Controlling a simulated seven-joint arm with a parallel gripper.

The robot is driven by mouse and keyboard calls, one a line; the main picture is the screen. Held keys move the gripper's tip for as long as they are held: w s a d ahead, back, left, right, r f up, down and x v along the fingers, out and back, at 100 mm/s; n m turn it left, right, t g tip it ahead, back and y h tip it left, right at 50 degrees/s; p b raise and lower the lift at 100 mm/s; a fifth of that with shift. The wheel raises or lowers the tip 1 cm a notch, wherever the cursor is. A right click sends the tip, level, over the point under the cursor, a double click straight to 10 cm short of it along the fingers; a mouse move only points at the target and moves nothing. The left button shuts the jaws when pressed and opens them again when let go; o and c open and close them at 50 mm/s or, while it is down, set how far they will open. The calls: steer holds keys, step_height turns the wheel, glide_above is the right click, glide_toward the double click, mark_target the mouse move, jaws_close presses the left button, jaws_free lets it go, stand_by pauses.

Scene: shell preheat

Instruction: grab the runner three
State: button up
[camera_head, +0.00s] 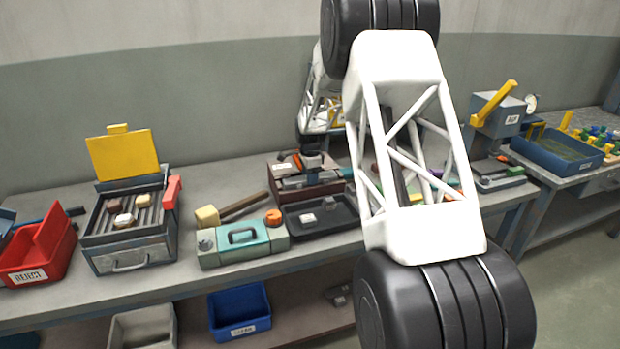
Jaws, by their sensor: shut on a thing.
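My gripper (311,164) is small and far off in the head view, at the end of my white arm. It points down over a dark red-brown open box (282,163) at the back middle of the bench. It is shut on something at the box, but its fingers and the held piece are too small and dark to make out. Grey parts lie in the box below the gripper. I cannot tell which piece is runner three, and no number is readable. My arm hides much of the bench to the right of the box.
A black tray (335,226) and teal case (262,248) stand in front. A hammer (238,208), a grill-like heater with a raised yellow lid (124,153) and a red reject bin (38,248) are left. A blue tray (560,157) is right. Clear bench lies behind the heater.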

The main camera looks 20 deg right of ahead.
steer(key=shift+r, duration=1.55)
steer(key=shift+s+r, duration=0.2)
steer(key=shift+s, duration=0.05)
steer(key=s+a+r, duration=0.1)
steer(key=s+a, duration=0.1)
steer(key=s, duration=1.3)
steer(key=shift+s+a+r, duration=0.15)
steer(key=shift+a+r, duration=0.05)
steer(key=shift+a, duration=0.05)
